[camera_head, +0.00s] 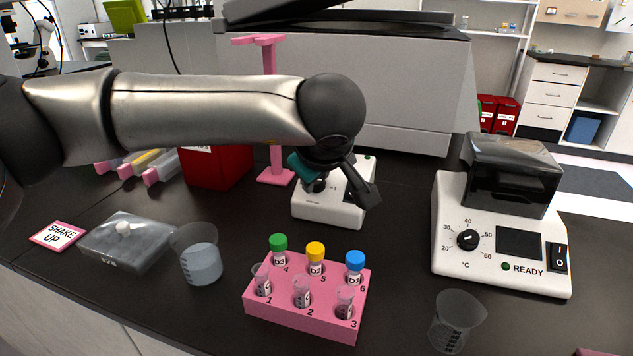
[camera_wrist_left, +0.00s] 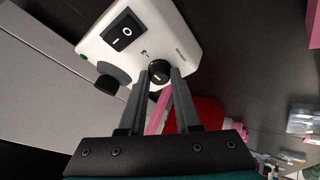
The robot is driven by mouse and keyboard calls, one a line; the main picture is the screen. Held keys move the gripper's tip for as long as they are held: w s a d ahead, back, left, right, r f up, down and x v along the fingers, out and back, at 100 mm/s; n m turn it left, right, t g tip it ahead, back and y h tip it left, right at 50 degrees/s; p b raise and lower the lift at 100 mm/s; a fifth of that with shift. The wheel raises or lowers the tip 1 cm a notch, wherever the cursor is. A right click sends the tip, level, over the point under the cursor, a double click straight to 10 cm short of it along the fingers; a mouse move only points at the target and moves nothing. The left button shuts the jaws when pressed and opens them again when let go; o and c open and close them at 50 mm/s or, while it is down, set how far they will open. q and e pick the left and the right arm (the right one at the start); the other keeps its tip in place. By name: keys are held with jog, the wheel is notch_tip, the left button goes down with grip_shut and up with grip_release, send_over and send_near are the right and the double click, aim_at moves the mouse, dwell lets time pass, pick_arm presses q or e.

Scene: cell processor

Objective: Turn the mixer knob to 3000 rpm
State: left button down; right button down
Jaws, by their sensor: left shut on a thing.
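The mixer (camera_head: 330,208) is a small white box on the black bench, behind the pink tube rack. My left arm reaches over it from the left and hides part of its top. In the left wrist view the mixer (camera_wrist_left: 178,30) shows its rocker switch (camera_wrist_left: 124,30) and a dark round knob (camera_wrist_left: 159,71). My left gripper (camera_wrist_left: 160,75) is shut on the knob, one finger on each side. It also shows in the head view (camera_head: 340,187). The rpm marks are too small to read. My right gripper is not in view.
The pink rack (camera_head: 308,318) with several tubes stands in front. A beaker (camera_head: 199,258) and a grey box (camera_head: 128,243) are to its left. A white heater (camera_head: 500,240) stands at right. A pink stand (camera_head: 271,120) and a red box (camera_head: 214,168) are behind.

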pick_arm(q)
jog(key=shift+m, duration=0.3)
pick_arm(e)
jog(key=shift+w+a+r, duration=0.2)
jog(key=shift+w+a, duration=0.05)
pick_arm(q)
jog(key=c, duration=0.6)
grip_release()
jog(key=shift+s+r, duration=0.2)
jog(key=shift+r, duration=0.1)
jog(key=a+p+v, duration=0.1)
jog(key=p+v, duration=0.1)
jog(key=v, duration=1.2)
jog(key=shift+s+d+r, duration=0.15)
jog(key=shift+s+d, duration=0.15)
jog(key=shift+d, duration=0.1)
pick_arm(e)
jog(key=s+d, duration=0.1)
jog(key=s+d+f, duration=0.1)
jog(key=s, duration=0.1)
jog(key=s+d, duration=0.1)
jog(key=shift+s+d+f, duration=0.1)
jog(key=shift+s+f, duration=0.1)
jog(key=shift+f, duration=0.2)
